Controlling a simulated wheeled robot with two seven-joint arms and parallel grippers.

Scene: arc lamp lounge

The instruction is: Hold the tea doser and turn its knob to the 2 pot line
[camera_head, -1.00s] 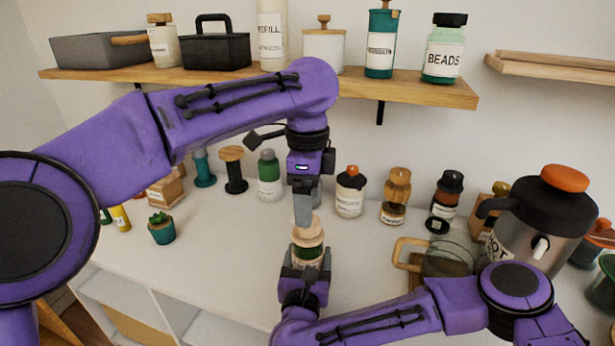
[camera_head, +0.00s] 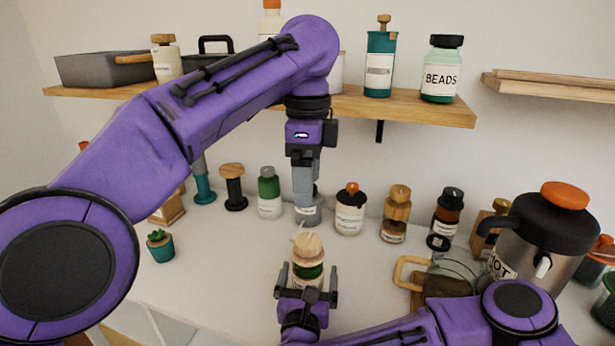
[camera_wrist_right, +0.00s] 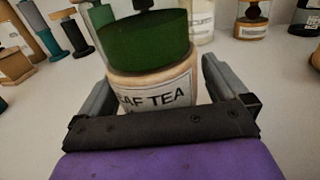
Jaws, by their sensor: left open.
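The tea doser (camera_head: 307,272) stands upright on the table, with a pale wooden knob (camera_head: 308,246) on top and a green band below it. The right wrist view shows its green part and a cream body (camera_wrist_right: 152,84) with a label reading partly "AF TEA". My right gripper (camera_head: 307,282) has its fingers on either side of the body, with a small gap visible. My left gripper (camera_head: 305,203) points down above and apart from the knob, open and empty, seen edge-on. The 2 pot line is not readable.
A glass jug (camera_head: 450,278) and a steel pot (camera_head: 541,240) are at the right. A shelf (camera_head: 440,108) hangs above.

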